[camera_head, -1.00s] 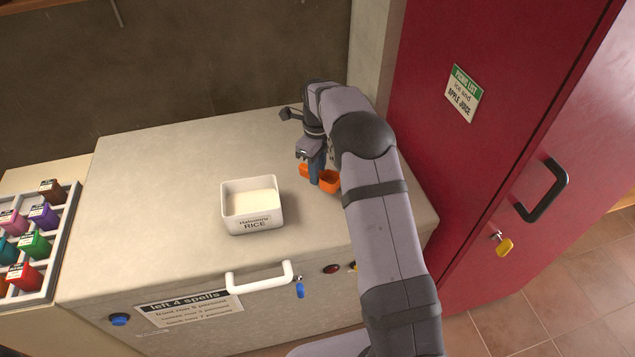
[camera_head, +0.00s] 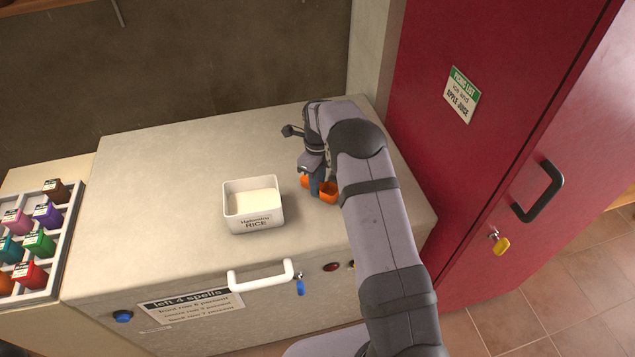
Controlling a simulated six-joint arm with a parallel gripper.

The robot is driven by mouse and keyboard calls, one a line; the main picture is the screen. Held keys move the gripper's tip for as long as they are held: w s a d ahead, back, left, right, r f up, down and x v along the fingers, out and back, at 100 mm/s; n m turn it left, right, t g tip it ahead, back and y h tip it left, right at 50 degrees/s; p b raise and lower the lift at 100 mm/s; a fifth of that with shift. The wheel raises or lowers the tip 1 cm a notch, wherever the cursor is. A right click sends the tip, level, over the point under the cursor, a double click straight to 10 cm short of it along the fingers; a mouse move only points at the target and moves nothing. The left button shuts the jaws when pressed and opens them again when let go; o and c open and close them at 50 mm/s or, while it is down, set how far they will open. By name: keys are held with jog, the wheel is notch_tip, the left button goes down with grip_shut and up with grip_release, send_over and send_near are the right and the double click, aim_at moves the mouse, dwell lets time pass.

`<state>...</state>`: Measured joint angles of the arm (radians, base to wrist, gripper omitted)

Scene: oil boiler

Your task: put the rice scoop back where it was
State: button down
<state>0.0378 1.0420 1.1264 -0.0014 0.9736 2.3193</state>
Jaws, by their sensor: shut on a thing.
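The orange rice scoop (camera_head: 329,192) is at the right part of the boiler's pale top, to the right of the white rice box. My gripper (camera_head: 316,187) is shut on the scoop, and its fingers and my arm hide part of it. The scoop is low over the top; I cannot tell whether it touches the surface. The white box (camera_head: 256,223), labelled "RICE", holds white rice (camera_head: 252,203) and stands left of my gripper, apart from it.
The boiler top (camera_head: 170,180) is clear to the left and behind the box. A white handle (camera_head: 260,278) is on its front. A tall red cabinet (camera_head: 430,120) stands close on the right. A rack of coloured bottles (camera_head: 62,238) is at far left.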

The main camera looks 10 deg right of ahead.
jog(key=shift+f, duration=0.15)
jog(key=c, duration=1.6)
grip_release()
notch_tip(320, 180, up, 12)
jog(key=b, duration=0.3)
jog(key=shift+r+b, duration=0.2)
jog(key=shift+b, duration=0.2)
